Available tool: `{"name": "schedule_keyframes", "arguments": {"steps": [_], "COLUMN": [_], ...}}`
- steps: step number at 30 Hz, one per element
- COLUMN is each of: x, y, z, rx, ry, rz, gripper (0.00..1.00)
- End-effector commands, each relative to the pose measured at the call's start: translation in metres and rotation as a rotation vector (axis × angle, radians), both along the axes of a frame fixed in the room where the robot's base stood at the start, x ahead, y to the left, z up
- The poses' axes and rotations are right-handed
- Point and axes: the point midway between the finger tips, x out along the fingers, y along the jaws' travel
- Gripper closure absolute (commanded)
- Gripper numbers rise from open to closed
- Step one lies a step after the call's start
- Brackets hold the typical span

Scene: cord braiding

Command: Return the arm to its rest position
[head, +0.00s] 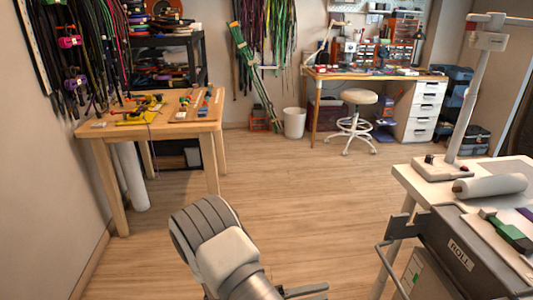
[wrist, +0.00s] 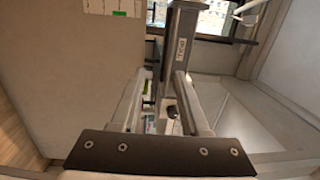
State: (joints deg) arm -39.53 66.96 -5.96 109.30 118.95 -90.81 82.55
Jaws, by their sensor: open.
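My arm (head: 222,248) shows at the bottom middle of the head view, folded low over bare floor. My gripper (wrist: 160,76) shows in the wrist view with its two fingers apart. I see nothing held between the fingers. Beyond them stands a grey post (wrist: 182,45) with a small label, and I cannot tell its distance. In the head view I cannot make out the fingers clearly.
A wooden table (head: 150,128) with cords and tools stands at left. At right are a white table (head: 408,178) and a dark unit marked ROLL (head: 462,254). A stool (head: 358,98) and white bin (head: 294,122) stand behind. The middle wooden floor (head: 300,190) is clear.

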Motion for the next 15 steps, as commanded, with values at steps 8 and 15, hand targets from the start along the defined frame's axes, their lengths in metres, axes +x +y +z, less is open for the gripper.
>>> {"name": "schedule_keyframes", "arguments": {"steps": [8,15], "x": [0.097,0.156], "y": [0.009,0.039], "z": [0.029,0.083], "rx": [0.378,0.551], "ry": [0.134,0.280], "rz": [0.302,0.677], "gripper": [0.55,0.55]}}
